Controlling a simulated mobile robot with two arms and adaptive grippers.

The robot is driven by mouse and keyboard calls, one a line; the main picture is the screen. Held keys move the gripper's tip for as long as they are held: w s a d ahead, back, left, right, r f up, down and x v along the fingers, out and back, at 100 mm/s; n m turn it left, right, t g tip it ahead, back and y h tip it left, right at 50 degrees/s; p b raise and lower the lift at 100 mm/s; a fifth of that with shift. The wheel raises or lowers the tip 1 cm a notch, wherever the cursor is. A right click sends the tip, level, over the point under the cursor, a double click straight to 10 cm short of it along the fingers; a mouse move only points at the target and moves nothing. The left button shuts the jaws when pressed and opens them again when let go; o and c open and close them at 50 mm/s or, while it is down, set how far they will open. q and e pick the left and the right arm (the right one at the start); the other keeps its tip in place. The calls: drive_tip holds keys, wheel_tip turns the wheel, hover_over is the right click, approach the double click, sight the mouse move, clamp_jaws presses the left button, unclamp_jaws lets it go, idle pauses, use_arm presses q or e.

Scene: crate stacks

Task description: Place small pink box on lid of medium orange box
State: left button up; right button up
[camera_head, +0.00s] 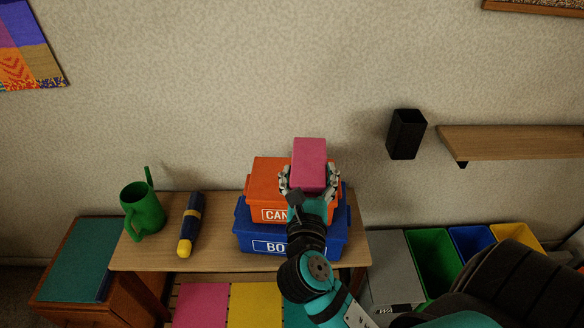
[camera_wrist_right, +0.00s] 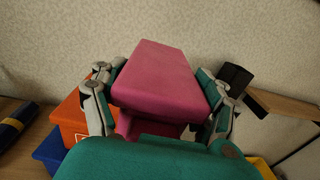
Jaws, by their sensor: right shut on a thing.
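The small pink box (camera_head: 309,160) is between the fingers of my right gripper (camera_head: 309,180), which is shut on it. In the head view it overlaps the right part of the orange box (camera_head: 266,178). In the right wrist view the pink box (camera_wrist_right: 155,75) fills the middle, with a finger on each side. The orange box (camera_wrist_right: 72,120) shows at the left there, lower down. I cannot tell whether the pink box touches its lid. The orange box sits on a larger blue box (camera_head: 285,243) on the wooden table. My left gripper is not in view.
A green watering can (camera_head: 143,208) and a blue and yellow flashlight (camera_head: 189,225) are on the table (camera_head: 220,219) left of the boxes. A wooden shelf (camera_head: 515,140) and a black holder (camera_head: 406,134) are on the wall at right. Coloured bins (camera_head: 436,258) stand at lower right.

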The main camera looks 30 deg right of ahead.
drive_tip(key=w+f, duration=0.1)
drive_tip(key=w, duration=0.1)
drive_tip(key=w+d+f, duration=0.1)
drive_tip(key=w+f, duration=0.1)
drive_tip(key=w, duration=0.1)
drive_tip(key=w+f+b, duration=0.1)
drive_tip(key=w, duration=0.2)
drive_tip(key=shift+d+f, duration=0.15)
drive_tip(key=shift+d, duration=0.05)
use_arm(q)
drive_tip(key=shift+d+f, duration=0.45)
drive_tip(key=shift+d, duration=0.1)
use_arm(e)
drive_tip(key=shift+f, duration=0.1)
drive_tip(key=o, duration=1.5)
